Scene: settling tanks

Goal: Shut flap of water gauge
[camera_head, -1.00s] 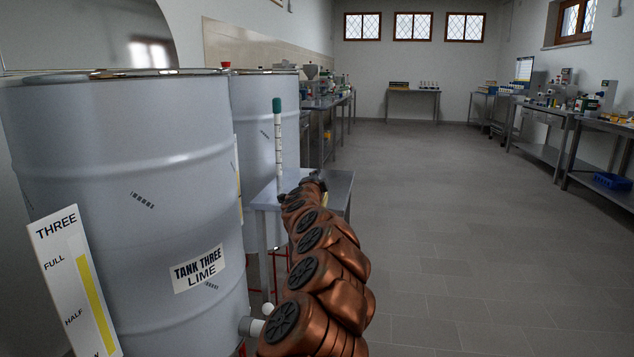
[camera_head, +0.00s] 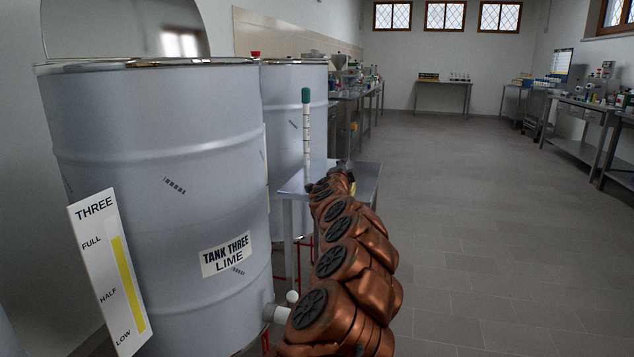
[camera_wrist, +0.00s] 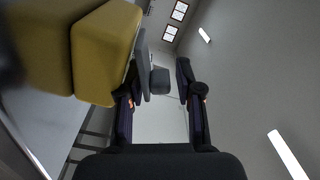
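A white gauge board (camera_head: 88,262) marked THREE, FULL, HALF and LOW, with a yellow bar, stands against the front left of the grey tank (camera_head: 170,130) labelled TANK THREE LIME. I cannot make out a flap on it, and I see no gauge marked as water. My gripper (camera_head: 338,176) is over the small metal table, well right of the board, partly hidden by my arm. In the wrist view my gripper (camera_wrist: 160,105) has its dark fingers apart, with no object clearly held between them. A yellow block (camera_wrist: 105,50) is close at the upper left there.
A clear marked tube with a green cap (camera_head: 306,130) stands by the small metal table (camera_head: 367,180). A second grey tank (camera_head: 290,90) is behind the first. Benches with equipment line both walls. The floor (camera_head: 480,230) at the right is clear.

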